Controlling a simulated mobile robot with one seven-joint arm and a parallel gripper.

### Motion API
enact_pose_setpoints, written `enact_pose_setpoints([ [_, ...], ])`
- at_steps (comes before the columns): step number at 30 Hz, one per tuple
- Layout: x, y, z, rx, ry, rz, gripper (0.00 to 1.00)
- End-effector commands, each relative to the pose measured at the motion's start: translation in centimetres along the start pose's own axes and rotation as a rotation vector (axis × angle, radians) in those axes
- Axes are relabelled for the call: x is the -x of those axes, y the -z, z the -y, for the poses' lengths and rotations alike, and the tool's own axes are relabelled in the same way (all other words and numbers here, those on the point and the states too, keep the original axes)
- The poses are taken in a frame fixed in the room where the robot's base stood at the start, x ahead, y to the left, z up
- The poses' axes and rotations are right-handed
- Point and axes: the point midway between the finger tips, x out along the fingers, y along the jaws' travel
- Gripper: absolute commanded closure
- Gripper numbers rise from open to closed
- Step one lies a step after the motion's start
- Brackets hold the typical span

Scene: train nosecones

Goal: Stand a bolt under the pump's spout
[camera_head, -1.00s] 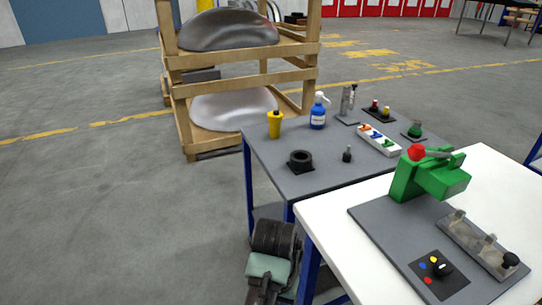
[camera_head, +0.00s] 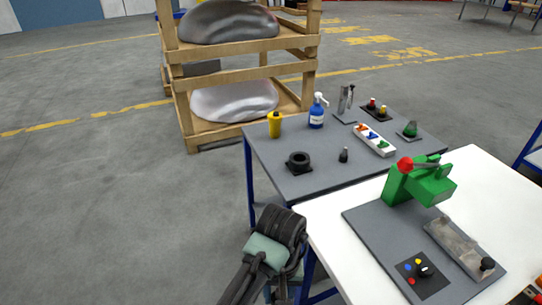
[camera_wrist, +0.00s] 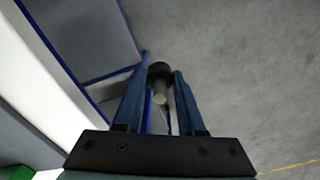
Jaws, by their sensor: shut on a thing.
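The pump is a blue bottle (camera_head: 316,117) with a white spout, standing upright at the back of the grey table. Its spout points right in the head view, and nothing stands under it. My gripper (camera_wrist: 159,76) is shut on a dark-headed piece with a pale round end, seemingly a bolt (camera_wrist: 160,98). It holds this piece between its blue fingers, over the floor beside the tables. In the head view my arm is low in the picture, in front of the grey table, and its fingers are hidden. A small dark upright piece (camera_head: 343,156), perhaps another bolt, stands on the grey table.
A green press (camera_head: 420,185) stands on the white table (camera_head: 480,175). Floor to the left is open.

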Motion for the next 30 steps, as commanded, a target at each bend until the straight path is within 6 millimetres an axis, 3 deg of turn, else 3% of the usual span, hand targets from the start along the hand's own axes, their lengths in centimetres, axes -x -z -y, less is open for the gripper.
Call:
enact_pose_setpoints([
  [1, 1.1, -0.8, 0.4, 0.002, 0.003, 0.0, 1.0],
  [3, 1.2, -2.0, 0.5, 0.005, 0.001, 0.0, 1.0],
  [9, 0.7, -5.5, 1.0, 0.021, 0.0, -0.001, 1.0],
  [15, 0.2, -7.7, 1.2, 0.035, 0.0, -0.001, 1.0],
  [30, -0.1, -8.2, 1.3, 0.038, 0.0, -0.001, 1.0],
])
